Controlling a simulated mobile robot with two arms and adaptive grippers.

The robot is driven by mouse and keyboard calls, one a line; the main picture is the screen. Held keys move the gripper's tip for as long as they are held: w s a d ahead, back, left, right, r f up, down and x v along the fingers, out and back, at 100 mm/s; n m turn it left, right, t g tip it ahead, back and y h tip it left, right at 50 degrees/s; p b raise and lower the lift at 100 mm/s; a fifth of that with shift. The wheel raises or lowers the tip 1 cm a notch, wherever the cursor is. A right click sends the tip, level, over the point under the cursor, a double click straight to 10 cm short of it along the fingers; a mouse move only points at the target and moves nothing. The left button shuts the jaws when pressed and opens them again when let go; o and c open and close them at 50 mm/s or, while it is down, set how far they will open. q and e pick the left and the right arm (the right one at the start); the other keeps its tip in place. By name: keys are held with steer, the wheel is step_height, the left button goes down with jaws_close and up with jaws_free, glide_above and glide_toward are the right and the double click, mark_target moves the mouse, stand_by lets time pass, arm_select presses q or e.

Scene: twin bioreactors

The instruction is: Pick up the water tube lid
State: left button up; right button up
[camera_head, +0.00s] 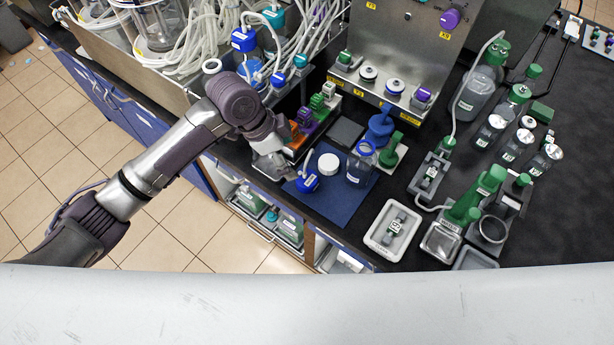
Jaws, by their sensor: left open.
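A blue lid with a white label and a pale tube (307,183), which looks like the water tube lid, lies on the blue mat (335,208) near the bench's front edge. My left gripper (282,171) is open, just left of this lid. Its fingers are small and partly hidden by the wrist, and I cannot tell whether they touch the lid. A clear bottle with a blue neck ring (360,164) stands on the mat to the right. A white round cap (328,163) lies between the lid and the bottle. My right gripper is not in view.
Coloured small blocks (308,118) stand behind my left gripper. A blue funnel-like piece (380,128) stands behind the bottle. A white tray (392,231) and green-capped bottles (478,92) are to the right. The front of the mat is clear.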

mark_target(306, 178)
arm_select(q)
steer(key=x, duration=0.6)
steer(key=shift+r+p, duration=0.1)
steer(key=shift+p, duration=0.3)
steer(key=shift+d+f, duration=0.2)
steer(key=shift+f, duration=0.1)
steer(key=p+x, duration=0.1)
steer(key=x, duration=0.2)
steer(key=shift+s+f+p, duration=0.25)
steer(key=shift+f+p, duration=0.1)
steer(key=shift+p, duration=0.05)
steer(key=shift+d+f, duration=0.2)
steer(key=shift+f, duration=0.25)
steer(key=c, duration=1.1)
